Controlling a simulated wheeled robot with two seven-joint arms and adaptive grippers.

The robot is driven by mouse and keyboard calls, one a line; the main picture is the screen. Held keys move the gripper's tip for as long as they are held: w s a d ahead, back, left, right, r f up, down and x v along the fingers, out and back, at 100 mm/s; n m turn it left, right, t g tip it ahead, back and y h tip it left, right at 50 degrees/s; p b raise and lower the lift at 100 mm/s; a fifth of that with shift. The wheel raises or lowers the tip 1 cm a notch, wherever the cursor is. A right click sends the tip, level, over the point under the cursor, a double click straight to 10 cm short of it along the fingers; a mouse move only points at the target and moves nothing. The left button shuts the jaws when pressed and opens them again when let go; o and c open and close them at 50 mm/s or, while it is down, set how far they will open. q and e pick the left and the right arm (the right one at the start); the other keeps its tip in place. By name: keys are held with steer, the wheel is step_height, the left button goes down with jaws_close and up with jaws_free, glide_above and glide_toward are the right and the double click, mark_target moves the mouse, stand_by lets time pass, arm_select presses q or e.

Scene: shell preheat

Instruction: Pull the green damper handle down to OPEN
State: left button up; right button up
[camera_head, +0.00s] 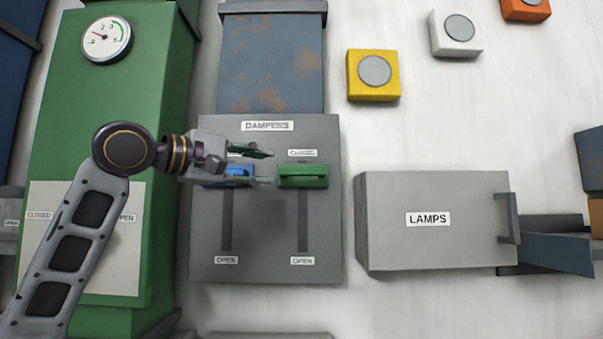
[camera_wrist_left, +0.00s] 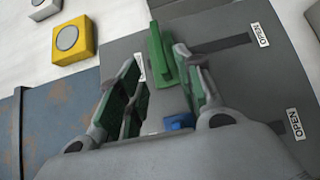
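The green damper handle (camera_head: 303,176) sits at the top of the right slot on the grey dampers panel (camera_head: 266,265), by the CLOSED label. My left gripper (camera_head: 268,167) is open, with its fingertips just left of the green handle and in front of the blue handle (camera_head: 238,171). In the left wrist view the green handle (camera_wrist_left: 160,55) stands beyond the open fingers (camera_wrist_left: 160,75), roughly in line with the gap between them. Whether a finger touches it I cannot tell. The blue handle (camera_wrist_left: 179,121) is low between the fingers. My right gripper is out of view.
OPEN labels (camera_head: 302,261) mark the bottoms of both slots. A grey LAMPS box (camera_head: 430,245) stands right of the panel. A green cabinet with a gauge (camera_head: 107,39) is at the left. A yellow button box (camera_head: 373,76) sits up right. The slot below the green handle is clear.

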mark_target(299, 172)
arm_select(q)
steer(key=p+x, duration=0.3)
steer(key=x, duration=0.7)
steer(key=shift+d+r, duration=0.1)
steer(key=shift+d, duration=0.15)
steer(key=shift+p+x, duration=0.6)
steer(key=shift+x, duration=0.65)
jaws_close()
